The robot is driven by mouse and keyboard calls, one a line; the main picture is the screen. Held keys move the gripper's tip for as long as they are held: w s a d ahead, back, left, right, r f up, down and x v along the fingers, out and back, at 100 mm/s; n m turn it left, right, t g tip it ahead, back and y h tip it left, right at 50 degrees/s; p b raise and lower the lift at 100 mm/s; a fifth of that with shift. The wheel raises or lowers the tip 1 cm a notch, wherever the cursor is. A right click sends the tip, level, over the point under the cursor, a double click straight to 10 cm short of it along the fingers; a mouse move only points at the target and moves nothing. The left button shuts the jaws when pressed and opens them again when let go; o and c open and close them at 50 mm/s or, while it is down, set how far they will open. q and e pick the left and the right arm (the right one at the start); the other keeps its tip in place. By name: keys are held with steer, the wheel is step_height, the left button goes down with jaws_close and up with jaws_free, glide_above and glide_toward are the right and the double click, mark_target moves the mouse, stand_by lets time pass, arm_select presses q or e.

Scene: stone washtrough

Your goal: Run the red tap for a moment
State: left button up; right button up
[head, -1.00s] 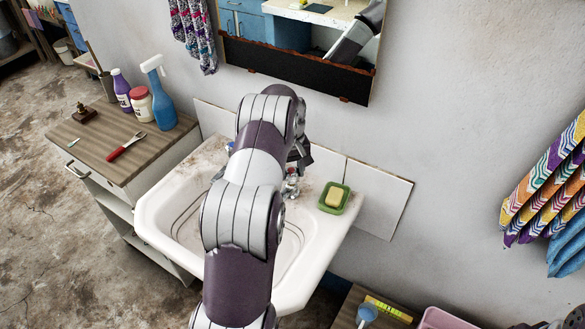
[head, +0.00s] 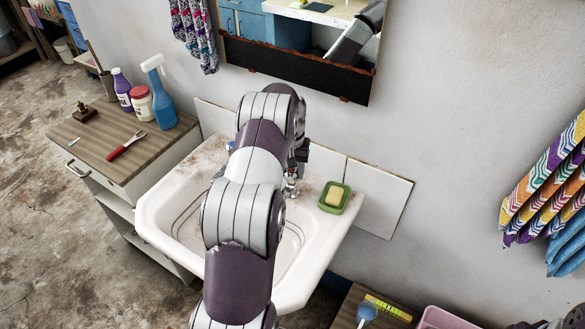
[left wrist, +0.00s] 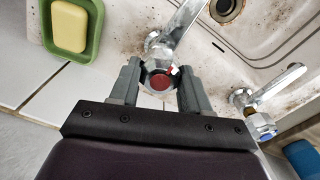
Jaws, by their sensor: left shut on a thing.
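The red tap (left wrist: 160,82) is a chrome tap with a red-capped knob. In the left wrist view its knob sits between the two fingers of my left gripper (left wrist: 158,70), which is shut on it. Its chrome spout reaches out over the basin. In the head view the red tap (head: 291,187) shows in part at the back right of the white washbasin (head: 155,225). My left arm hides much of the basin, and only a dark part of the gripper (head: 299,155) shows. No water is visible. My right gripper is not in view.
A blue-capped tap (left wrist: 262,132) stands beside the red one. A green dish (head: 345,207) with yellow soap lies on the basin's right rim. A cabinet (head: 75,147) with bottles and a red-handled tool stands left. A mirror (head: 300,70) hangs above.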

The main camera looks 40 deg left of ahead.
arm_select(q)
steer(key=shift+w+a+r, duration=0.1)
steer(key=shift+w+r, duration=0.15)
steer(key=shift+r, duration=0.05)
steer(key=o, duration=1)
steer(key=shift+o, duration=0.3)
steer(key=shift+f, duration=0.2)
step_height(320, 180, up, 2)
steer(key=shift+r+b, duration=0.25)
steer(key=shift+b, duration=0.05)
step_height(320, 180, up, 10)
steer(key=p, duration=0.8)
steer(key=shift+r+p, duration=0.15)
steer(key=shift+p, duration=0.15)
